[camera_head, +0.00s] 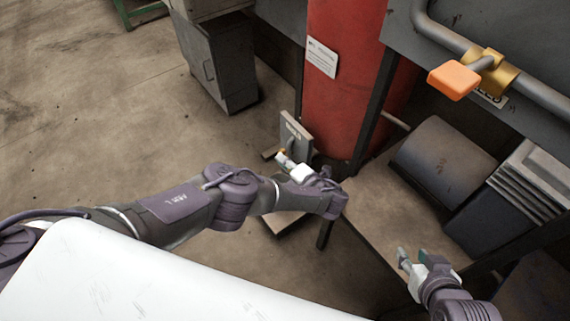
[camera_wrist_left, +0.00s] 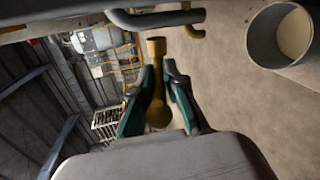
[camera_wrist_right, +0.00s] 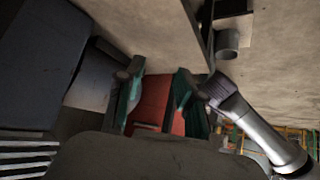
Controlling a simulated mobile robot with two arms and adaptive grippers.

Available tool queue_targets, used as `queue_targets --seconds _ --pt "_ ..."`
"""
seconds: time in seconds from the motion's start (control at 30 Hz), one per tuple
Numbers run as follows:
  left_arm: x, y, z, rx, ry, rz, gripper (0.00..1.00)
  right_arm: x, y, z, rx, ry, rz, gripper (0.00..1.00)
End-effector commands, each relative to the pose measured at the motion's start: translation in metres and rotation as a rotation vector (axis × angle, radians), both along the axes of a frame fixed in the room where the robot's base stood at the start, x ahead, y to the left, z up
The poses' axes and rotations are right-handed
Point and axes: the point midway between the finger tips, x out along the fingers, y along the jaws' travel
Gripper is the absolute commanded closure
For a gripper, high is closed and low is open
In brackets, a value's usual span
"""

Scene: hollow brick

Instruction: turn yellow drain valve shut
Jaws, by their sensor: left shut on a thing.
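The yellow drain valve (camera_wrist_left: 157,108) shows in the left wrist view as a dull yellow handle between the green finger pads of my left gripper (camera_wrist_left: 154,88). My left gripper is shut on it. In the head view my left gripper (camera_head: 284,161) is low at the foot of the red tank, beside an upright grey plate, and a bit of yellow-orange shows at its tips. Most of the valve is hidden there, so its angle is hard to tell. My right gripper (camera_head: 412,262) is open and empty at the lower right; its spread fingers also show in the right wrist view (camera_wrist_right: 155,88).
A red tank (camera_head: 340,75) stands behind my left gripper. A brass valve with an orange handle (camera_head: 454,81) sits on a grey pipe at upper right. A grey cylinder (camera_head: 443,160) lies beyond my right gripper. A grey cabinet (camera_head: 220,62) stands at the back; floor to the left is clear.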

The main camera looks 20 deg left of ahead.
Motion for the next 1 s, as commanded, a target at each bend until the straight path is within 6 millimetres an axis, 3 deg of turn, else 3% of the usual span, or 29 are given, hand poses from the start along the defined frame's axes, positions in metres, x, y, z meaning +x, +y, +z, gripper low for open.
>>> queue_targets --seconds 0.1,0.33,0.6,0.97,1.0 --pt "0.000 -0.002 -0.006 0.037 -0.027 -0.003 1.00 0.026 0.010 0.016 0.036 -0.163 0.012 0.63" --pt "-0.001 -0.002 -0.007 0.085 -0.062 -0.004 1.00 0.053 0.022 0.048 0.087 -0.382 0.028 0.63" --pt "0.000 -0.002 -0.007 0.107 -0.078 -0.003 1.00 0.062 0.026 0.065 0.110 -0.480 0.034 0.63" --pt "-0.001 -0.002 -0.006 0.107 -0.078 -0.003 1.00 0.062 0.026 0.066 0.111 -0.486 0.034 0.63" --pt "0.000 -0.002 -0.006 0.107 -0.078 -0.003 0.83 0.062 0.026 0.066 0.111 -0.485 0.034 0.63"
